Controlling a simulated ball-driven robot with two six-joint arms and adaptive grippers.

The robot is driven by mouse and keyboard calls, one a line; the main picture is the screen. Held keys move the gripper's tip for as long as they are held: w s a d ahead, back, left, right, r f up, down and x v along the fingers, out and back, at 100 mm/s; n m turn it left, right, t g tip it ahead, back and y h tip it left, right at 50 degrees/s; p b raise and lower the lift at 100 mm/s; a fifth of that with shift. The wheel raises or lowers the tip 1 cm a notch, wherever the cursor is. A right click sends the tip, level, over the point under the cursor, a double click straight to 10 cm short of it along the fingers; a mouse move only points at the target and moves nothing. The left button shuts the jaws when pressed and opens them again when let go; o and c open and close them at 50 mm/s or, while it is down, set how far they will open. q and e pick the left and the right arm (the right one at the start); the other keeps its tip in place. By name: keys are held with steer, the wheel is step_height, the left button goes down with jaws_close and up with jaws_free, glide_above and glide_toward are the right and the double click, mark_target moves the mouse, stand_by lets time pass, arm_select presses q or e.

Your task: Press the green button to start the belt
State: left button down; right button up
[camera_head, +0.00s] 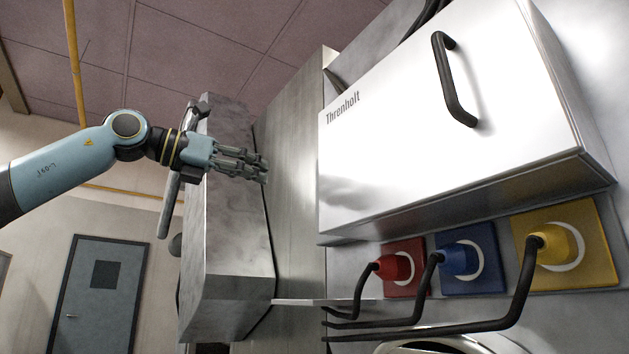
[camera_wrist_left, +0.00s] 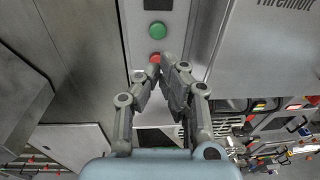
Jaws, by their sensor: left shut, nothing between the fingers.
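The green button (camera_wrist_left: 158,30) is round and sits on a grey metal panel (camera_wrist_left: 141,12) at the top middle of the left wrist view. A red button (camera_wrist_left: 155,58) is just below it, partly covered by my fingertips. My left gripper (camera_wrist_left: 166,62) is shut and empty. Its tips show below the green button and over the edge of the red one; I cannot tell whether they touch the panel. In the head view, my left gripper (camera_head: 265,170) is in front of grey metal housing, and neither button can be made out there. My right gripper is not in view.
A white box (camera_head: 420,130) marked Threnholt, with a black handle (camera_head: 453,80), is at the right. Red (camera_head: 397,268), blue (camera_head: 461,262) and yellow (camera_head: 563,247) sockets with black cables are below it. A grey metal housing (camera_head: 235,240) stands near my left gripper.

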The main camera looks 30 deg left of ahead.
arm_select(q)
steer(key=p+x, duration=1)
steer(key=x, duration=0.2)
steer(key=shift+w, duration=0.2)
steer(key=shift+d, duration=0.1)
